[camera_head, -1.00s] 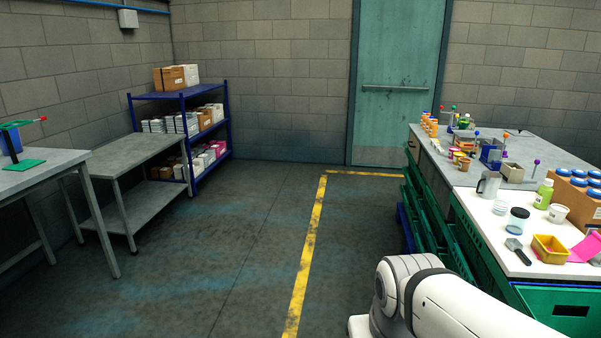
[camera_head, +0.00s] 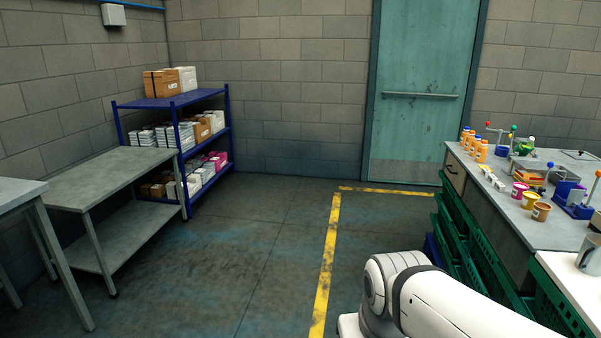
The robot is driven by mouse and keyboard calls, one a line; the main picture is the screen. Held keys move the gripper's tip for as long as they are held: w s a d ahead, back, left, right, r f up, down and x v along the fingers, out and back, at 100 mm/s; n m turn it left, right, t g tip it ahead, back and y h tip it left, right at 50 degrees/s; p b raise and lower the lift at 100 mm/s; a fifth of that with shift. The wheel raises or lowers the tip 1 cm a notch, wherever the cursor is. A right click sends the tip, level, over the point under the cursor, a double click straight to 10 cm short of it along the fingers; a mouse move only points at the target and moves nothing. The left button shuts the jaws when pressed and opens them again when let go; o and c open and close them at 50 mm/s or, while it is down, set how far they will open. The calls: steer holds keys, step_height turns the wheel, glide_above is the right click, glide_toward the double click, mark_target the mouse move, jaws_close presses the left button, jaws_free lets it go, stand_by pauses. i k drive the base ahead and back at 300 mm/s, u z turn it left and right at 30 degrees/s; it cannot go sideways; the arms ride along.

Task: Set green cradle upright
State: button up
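No green cradle can be made out for certain. A small green object (camera_head: 525,147) sits at the back of the right bench, too small to tell whether it is a cradle or how it lies. A stand with a red knob (camera_head: 488,125) is beside it. A blue holder (camera_head: 572,203) with a ball-topped lever stands nearer, by the bench's right side. My gripper is out of view; only a white link of my arm shows at the lower right.
The right bench (camera_head: 560,233) holds orange bottles (camera_head: 474,143) and small tubs (camera_head: 540,211); green crates (camera_head: 468,238) are below its top. A grey table (camera_head: 100,179) and blue shelf (camera_head: 172,103) stand left. The floor (camera_head: 250,250) between is clear.

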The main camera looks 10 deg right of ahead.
mark_target(525, 152)
steer(key=z, duration=0.2)
steer(key=i, duration=1.6)
steer(key=z, duration=0.7)
steer(key=i, duration=1.55)
steer(key=z, duration=0.7)
steer(key=i, duration=0.65)
steer(key=z, duration=0.25)
